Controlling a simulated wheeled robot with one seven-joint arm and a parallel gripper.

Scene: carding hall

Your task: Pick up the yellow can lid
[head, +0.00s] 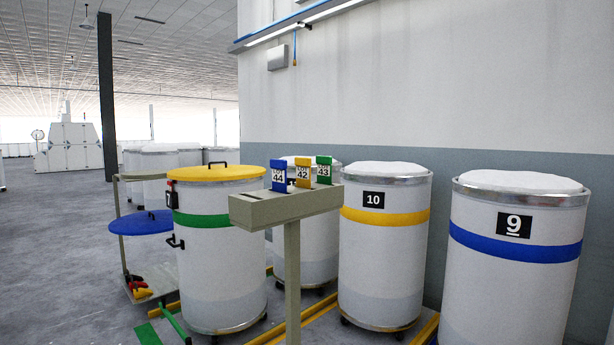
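The yellow can lid (205,175) is a flat disc with a black handle on top. It lies on a tall white can (222,265) with a green band, left of the middle of the head view. The lid's top and near rim show, and nothing covers them. My gripper is not in view, so its state and its place relative to the lid do not show.
A beige post stand (290,206) with blue, yellow and green number tags stands just right of the lidded can. A blue lid (142,222) is at left by a low cart. Cans 10 (383,255) and 9 (513,265) stand along the wall.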

